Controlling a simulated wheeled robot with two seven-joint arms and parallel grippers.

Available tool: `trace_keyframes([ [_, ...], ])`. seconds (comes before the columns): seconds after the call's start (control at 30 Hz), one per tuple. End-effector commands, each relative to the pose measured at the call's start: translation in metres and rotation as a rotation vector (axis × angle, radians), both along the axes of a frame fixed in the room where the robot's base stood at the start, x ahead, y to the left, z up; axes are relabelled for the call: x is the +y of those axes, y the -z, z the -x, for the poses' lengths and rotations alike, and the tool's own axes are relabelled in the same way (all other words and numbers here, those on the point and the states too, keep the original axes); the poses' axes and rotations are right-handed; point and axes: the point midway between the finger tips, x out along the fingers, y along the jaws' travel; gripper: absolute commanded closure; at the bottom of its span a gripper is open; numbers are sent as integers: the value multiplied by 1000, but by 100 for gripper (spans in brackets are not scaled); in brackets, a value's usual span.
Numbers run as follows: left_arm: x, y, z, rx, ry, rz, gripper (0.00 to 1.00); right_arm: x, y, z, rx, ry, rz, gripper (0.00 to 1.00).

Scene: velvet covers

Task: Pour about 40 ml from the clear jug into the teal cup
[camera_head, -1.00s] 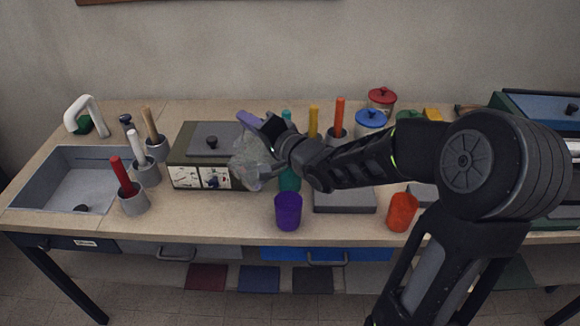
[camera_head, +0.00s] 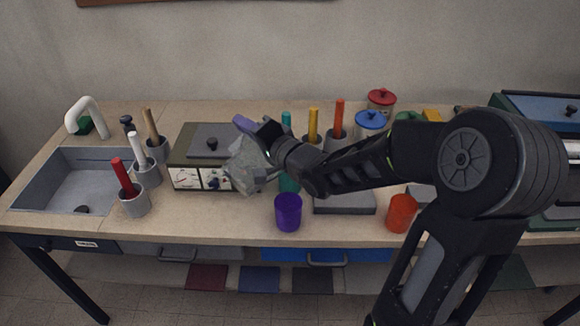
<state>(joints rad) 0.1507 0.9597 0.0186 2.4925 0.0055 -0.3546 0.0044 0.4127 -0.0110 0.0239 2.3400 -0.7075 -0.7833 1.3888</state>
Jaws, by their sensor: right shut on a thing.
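The clear jug (camera_head: 247,168) is in my right gripper (camera_head: 264,134), held tilted above the counter, in front of the grey-lidded box. The gripper is shut on it, though the exact contact is hard to make out. A lavender piece (camera_head: 244,123) sticks out to the left at the gripper; I cannot tell whether it belongs to the jug. The teal cup (camera_head: 288,183) stands on the counter just right of the jug, partly hidden behind my right wrist and the purple cup. I cannot make out any liquid or stream. My left gripper is not in view.
A purple cup (camera_head: 288,212) stands in front of the teal cup, and an orange cup (camera_head: 401,213) farther right. A grey slab (camera_head: 344,201) lies between them. The box (camera_head: 187,177) is behind the jug. Holders with upright handles and a sink (camera_head: 62,187) are at left.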

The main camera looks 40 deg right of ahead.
Motion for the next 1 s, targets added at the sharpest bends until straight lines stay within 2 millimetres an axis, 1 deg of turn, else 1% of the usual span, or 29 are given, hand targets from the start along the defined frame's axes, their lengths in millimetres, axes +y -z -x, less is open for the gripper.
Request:
trace_keyframes([
  [0.57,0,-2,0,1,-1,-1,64,1,-1,0,-1,-1,-15,100],
  [0.63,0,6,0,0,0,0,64,5,3,1,-5,-3,6,100],
  [0.67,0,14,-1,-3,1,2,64,8,6,2,-9,-5,32,100],
  [0.7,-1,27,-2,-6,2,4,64,16,11,4,-17,-9,83,100],
  [0.8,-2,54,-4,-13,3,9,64,35,19,8,-33,-15,224,100],
  [0.87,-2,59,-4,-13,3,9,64,39,16,9,-36,-15,274,100],
  [1.0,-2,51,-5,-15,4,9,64,40,9,9,-33,-14,289,100],
])
